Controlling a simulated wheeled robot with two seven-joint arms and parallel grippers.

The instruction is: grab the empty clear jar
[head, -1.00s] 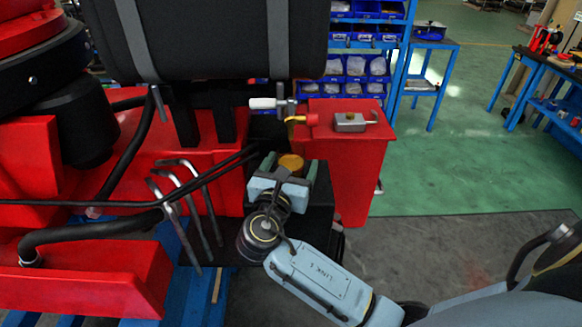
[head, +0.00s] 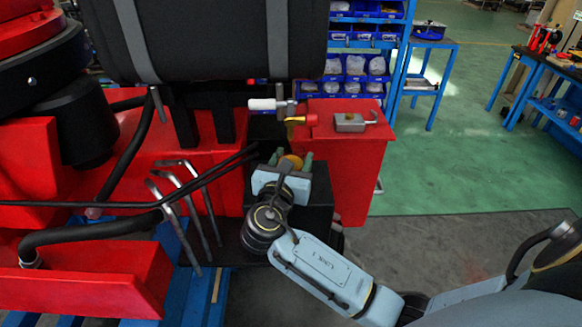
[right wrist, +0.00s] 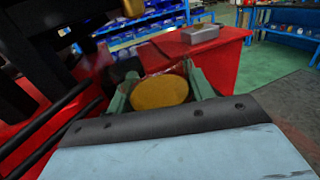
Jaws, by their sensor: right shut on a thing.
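A round gold-orange lid (right wrist: 160,92) sits between the green fingertips of my right gripper (right wrist: 163,86) in the right wrist view. It also shows in the head view (head: 291,161), just above the gripper's pale body. My right gripper (head: 290,159) is shut on this lidded jar, with one finger on each side. The jar's clear body is hidden behind the lid and the gripper, so I cannot see whether it is empty. My left gripper is not in view.
A red cabinet (head: 345,165) stands close behind and right of my gripper, with a grey metal block (head: 349,122) on top. A white-handled valve (head: 270,104) hangs just above. Bent metal rods (head: 190,200) and black hoses lie left. Green floor (head: 460,170) is open at right.

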